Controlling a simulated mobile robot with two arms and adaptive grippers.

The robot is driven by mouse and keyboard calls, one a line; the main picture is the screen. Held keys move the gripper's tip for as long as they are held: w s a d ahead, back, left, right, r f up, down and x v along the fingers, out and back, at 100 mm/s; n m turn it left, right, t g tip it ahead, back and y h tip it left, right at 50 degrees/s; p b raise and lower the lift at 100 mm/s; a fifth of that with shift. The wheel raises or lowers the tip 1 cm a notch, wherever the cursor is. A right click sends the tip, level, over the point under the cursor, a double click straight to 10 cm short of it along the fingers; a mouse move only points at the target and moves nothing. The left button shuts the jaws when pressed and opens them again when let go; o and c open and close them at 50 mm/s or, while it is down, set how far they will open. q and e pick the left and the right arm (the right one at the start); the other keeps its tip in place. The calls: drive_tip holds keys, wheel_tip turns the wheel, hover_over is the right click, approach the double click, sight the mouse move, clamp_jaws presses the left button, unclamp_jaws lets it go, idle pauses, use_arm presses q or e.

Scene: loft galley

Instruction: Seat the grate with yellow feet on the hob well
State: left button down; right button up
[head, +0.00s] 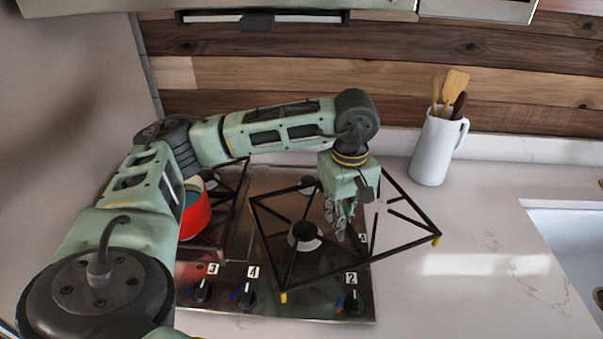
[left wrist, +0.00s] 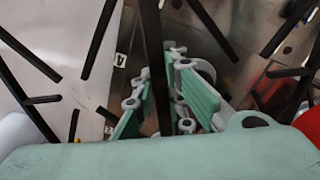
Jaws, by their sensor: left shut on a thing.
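The grate with yellow feet (head: 345,272) is a black open frame with crossing bars. Two yellow feet show at its near corners. My left gripper (head: 341,226) is shut on one of its bars, and in the left wrist view a dark bar passes between the green fingers (left wrist: 165,100). The grate hangs tilted above the right part of the steel hob (head: 325,306) and sticks out past the hob's right edge over the counter. The hob well's burner (head: 304,236) shows through the frame. My right gripper is not in view.
A second black grate (head: 238,205) sits on the left of the hob with a red pot (head: 196,216) on it, partly behind my arm. Numbered knobs (head: 246,298) line the front. A white utensil jug (head: 437,148) stands at the back. The right counter (head: 490,230) is clear up to the sink (head: 570,235).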

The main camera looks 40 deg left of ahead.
sight(308, 197)
use_arm(q)
drive_tip(key=w+a+n, duration=0.1)
drive_tip(key=a+n, duration=0.2)
drive_tip(key=w+a+n, duration=0.1)
drive_tip(key=a+n, duration=0.2)
drive_tip(key=w+a+n, duration=0.2)
drive_tip(key=n, duration=0.1)
drive_tip(key=shift+a+r, duration=0.2)
drive_tip(key=shift+a, duration=0.2)
drive_tip(key=a+f+n+b, duration=0.4)
drive_tip(key=f, duration=0.1)
drive_tip(key=shift+w+a+b, duration=0.15)
drive_tip(key=shift+a+b, duration=0.2)
drive_tip(key=shift+f, duration=0.5)
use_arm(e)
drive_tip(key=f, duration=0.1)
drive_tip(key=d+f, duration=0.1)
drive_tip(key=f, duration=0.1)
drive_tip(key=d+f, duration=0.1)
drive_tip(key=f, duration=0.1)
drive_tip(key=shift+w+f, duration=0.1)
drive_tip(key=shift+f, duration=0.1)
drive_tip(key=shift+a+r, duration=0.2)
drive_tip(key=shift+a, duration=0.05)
use_arm(q)
drive_tip(key=shift+f, duration=0.2)
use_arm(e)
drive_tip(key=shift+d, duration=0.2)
